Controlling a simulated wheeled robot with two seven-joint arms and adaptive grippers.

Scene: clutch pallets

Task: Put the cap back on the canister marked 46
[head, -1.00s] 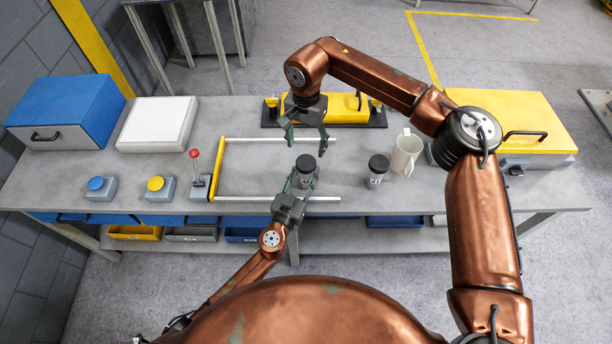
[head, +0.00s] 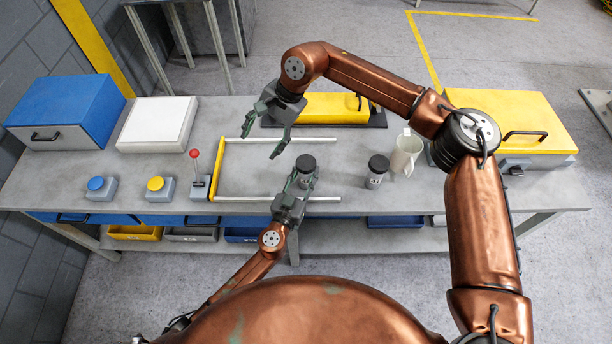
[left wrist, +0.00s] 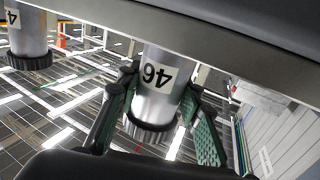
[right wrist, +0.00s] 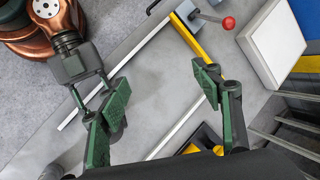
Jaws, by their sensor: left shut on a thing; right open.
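The canister marked 46 (head: 306,166) stands upright on the bench between the two silver rails, with a black cap on its top. In the left wrist view its silver body and label (left wrist: 158,74) show upside down, with the ribbed black cap seated on the end. My left gripper (head: 302,182) is shut around the canister's body from the front. My right gripper (head: 261,143) is open and empty, above the bench, behind and to the left of the canister. Its two spread fingers show in the right wrist view (right wrist: 165,105).
A second black-capped canister (head: 377,171) and a white mug (head: 405,154) stand to the right. A red-knobbed lever (head: 197,172), two button boxes, a white case (head: 157,124) and a blue box (head: 70,105) are left.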

